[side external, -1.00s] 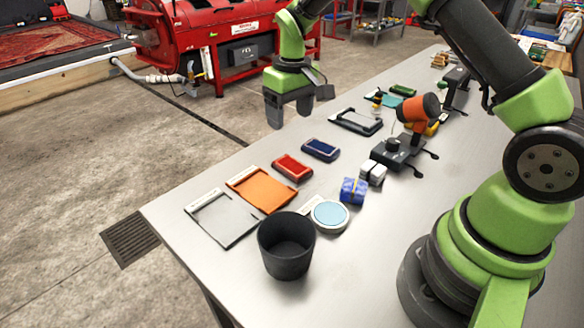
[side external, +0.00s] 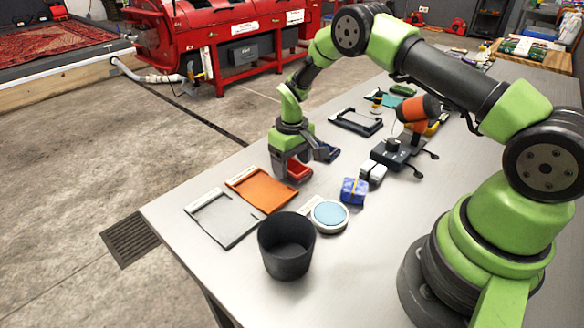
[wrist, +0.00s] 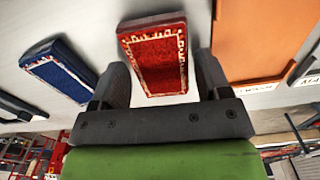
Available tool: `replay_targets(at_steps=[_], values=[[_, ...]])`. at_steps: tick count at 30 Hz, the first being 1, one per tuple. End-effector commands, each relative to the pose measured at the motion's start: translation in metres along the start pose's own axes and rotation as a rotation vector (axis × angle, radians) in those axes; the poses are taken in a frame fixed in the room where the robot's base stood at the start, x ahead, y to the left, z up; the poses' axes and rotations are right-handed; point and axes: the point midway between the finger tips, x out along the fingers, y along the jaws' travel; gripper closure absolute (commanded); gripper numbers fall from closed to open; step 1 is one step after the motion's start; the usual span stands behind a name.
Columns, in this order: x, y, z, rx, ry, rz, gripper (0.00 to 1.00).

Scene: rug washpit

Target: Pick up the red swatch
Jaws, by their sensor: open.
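The red swatch (wrist: 158,62) is a small dark red rug piece with a pale patterned border. In the wrist view it lies just ahead of and partly between the two fingers of my gripper (wrist: 160,75). In the side view the red swatch (side external: 298,170) lies on the table, partly hidden by my gripper (side external: 291,172), which is low over it. The fingers are apart and hold nothing. I cannot tell whether they touch the swatch's sides.
A blue swatch (wrist: 58,72) lies close beside the red one. An orange tray (side external: 258,189) and a grey tray (side external: 222,219) lie on the other side. A black bin (side external: 287,252), a round light-blue-topped dish (side external: 330,215) and a blue block (side external: 353,191) stand nearer the camera.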

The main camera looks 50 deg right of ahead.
Motion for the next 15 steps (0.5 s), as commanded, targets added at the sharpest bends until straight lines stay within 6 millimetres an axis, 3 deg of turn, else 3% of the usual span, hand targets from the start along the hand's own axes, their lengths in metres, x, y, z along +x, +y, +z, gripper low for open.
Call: replay_targets(at_steps=[7, 12, 15], values=[[0.0019, -0.0001, -0.0001, 0.000, 0.001, 0.000, 0.30], [0.0017, 0.0000, -0.0001, 0.000, 0.001, 0.000, 0.67], [0.0016, 0.0000, -0.0001, 0.000, 0.001, 0.000, 0.67]])
